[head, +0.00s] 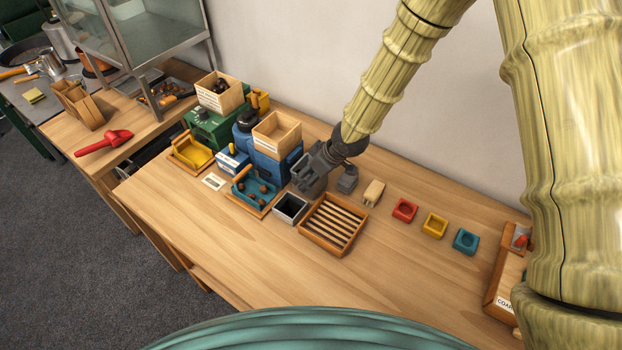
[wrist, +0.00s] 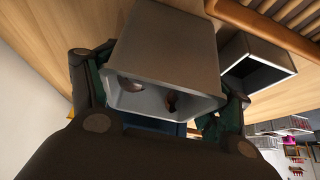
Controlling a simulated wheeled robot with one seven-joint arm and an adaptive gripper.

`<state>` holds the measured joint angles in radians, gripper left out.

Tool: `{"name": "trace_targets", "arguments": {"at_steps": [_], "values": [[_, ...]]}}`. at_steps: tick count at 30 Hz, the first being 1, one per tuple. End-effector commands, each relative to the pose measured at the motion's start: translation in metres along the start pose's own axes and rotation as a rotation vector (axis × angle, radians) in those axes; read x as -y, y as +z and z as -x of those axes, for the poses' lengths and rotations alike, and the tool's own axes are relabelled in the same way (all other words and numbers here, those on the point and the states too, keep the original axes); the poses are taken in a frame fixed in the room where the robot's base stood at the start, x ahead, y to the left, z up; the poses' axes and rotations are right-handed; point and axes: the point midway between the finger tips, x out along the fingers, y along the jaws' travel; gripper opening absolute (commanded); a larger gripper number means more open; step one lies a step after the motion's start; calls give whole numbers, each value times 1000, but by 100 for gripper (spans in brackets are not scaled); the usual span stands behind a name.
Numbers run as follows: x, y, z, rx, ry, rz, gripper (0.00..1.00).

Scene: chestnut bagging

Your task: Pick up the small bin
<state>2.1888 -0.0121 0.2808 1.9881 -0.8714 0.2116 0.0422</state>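My gripper (wrist: 165,112) has its two fingers on either side of a grey bin (wrist: 168,42), with the pads against its walls in the wrist view. The bin's mouth faces the wrist camera, and a couple of brown chestnuts show inside. In the head view my gripper (head: 312,172) is over the table behind the slatted tray, and the bin in it is hard to tell from the dark fingers. A second small grey bin (head: 290,208) stands on the table just in front, seemingly empty; it also shows in the wrist view (wrist: 258,64), apart from the gripper.
The slatted wooden tray (head: 333,224) lies right of the second bin. A teal tray (head: 254,194) with chestnuts and a blue machine (head: 275,160) with a wooden hopper are to the left. Red (head: 404,210), yellow and teal square holders sit to the right. The table front is clear.

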Motion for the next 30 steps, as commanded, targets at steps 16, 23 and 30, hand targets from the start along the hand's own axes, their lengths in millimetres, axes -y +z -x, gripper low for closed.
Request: {"name": "trace_targets", "arguments": {"at_steps": [16,23,30], "values": [[-1,-2,3,-2,1,-1,29],[-2,-15,26,-5,2,-1,29],[-2,-39,68,-6,2,-2,29]]}}
